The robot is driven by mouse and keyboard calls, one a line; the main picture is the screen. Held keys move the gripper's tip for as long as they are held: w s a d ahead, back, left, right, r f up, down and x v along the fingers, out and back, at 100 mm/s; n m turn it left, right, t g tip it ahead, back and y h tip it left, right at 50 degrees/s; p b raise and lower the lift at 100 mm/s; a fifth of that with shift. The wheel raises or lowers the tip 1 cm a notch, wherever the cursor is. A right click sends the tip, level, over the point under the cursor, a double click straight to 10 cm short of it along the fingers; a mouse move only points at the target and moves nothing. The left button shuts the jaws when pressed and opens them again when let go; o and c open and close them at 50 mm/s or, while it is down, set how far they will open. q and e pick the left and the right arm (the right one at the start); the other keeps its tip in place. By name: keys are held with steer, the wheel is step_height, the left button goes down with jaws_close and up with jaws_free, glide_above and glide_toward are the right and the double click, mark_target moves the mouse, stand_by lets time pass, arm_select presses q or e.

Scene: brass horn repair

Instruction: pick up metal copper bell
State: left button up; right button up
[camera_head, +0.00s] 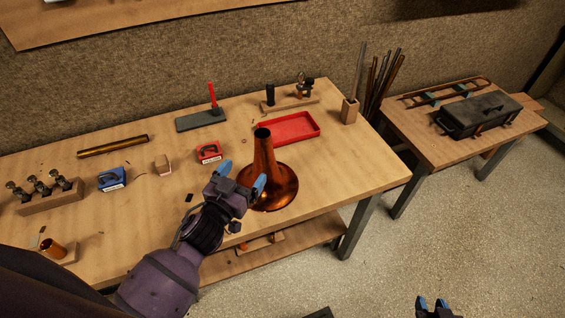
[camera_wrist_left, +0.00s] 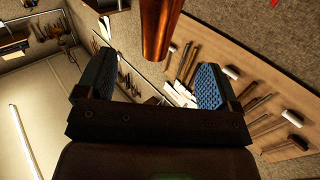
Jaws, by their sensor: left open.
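The copper bell (camera_head: 272,192) stands on the workbench with its wide flare down and its narrow dark-topped neck up. My left gripper (camera_head: 242,177) is open, with blue fingertips pointing toward the bell, just left of its neck. In the left wrist view the copper neck (camera_wrist_left: 160,25) shows at the top, beyond the open fingers (camera_wrist_left: 153,85) and not between them. I cannot tell whether a finger touches the bell. My right gripper (camera_head: 432,303) shows at the bottom edge, its two blue tips apart, over the floor and away from the bench.
On the workbench (camera_head: 340,195), a red tray (camera_head: 290,128) lies behind the bell. A red block (camera_head: 208,152), a blue block (camera_head: 111,179) and a brass tube (camera_head: 113,146) lie left. A wooden rod holder (camera_head: 350,110) stands at the back right. Bare bench lies right of the bell.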

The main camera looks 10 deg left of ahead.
mark_target(259, 155)
arm_select(q)
steer(key=x, duration=0.3)
steer(key=shift+w+d+r, duration=0.1)
steer(key=shift+w+r, duration=0.05)
steer(key=shift+w, duration=0.1)
steer(key=shift+x, duration=0.8)
steer(key=x, duration=0.4)
steer(key=shift+d+f, duration=0.1)
steer(key=shift+f, duration=0.15)
steer(key=shift+w, duration=0.5)
arm_select(e)
steer(key=shift+s+d+r, duration=0.1)
steer(key=shift+s+r, duration=0.1)
steer(key=shift+r, duration=0.15)
arm_select(q)
steer(key=shift+c, duration=0.3)
